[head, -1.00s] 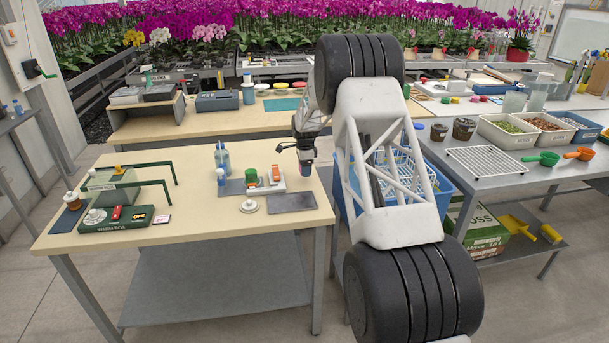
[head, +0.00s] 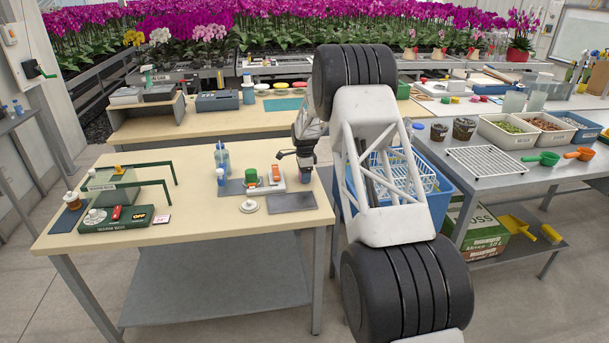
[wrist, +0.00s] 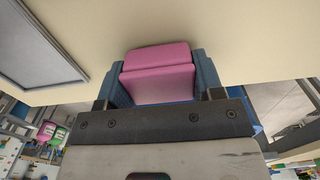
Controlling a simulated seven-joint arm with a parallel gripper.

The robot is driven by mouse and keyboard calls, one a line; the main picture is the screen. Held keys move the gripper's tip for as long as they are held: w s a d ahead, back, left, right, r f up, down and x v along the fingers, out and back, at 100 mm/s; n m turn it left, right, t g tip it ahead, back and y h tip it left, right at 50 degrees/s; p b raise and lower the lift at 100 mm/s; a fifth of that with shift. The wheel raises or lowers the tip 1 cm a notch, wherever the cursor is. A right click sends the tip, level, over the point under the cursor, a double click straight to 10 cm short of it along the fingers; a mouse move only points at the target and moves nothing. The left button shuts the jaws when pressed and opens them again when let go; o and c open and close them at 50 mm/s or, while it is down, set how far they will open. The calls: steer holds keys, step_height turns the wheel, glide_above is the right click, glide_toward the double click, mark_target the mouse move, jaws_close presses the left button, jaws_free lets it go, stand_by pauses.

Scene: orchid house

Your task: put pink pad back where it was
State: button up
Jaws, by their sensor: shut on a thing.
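The pink pad (wrist: 158,72) is between the two blue-grey fingers of my gripper (wrist: 157,84) in the wrist view. It shows as two pink faces with a dark line between them. My gripper is shut on it. In the head view my gripper (head: 305,174) points down over the right end of the pale bench (head: 190,262), behind the grey tray (head: 291,202). The pad is too small to make out clearly there. The pad's far end is close to the bench top; I cannot tell whether it touches.
The grey tray also shows in the wrist view (wrist: 38,45). A blue crate (head: 447,205) stands right of the bench.

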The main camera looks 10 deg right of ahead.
steer(key=shift+f, duration=0.1)
steer(key=o, duration=1.1)
steer(key=shift+c, duration=0.2)
step_height(320, 180, up, 12)
stand_by(0.6)
steer(key=shift+r, duration=0.2)
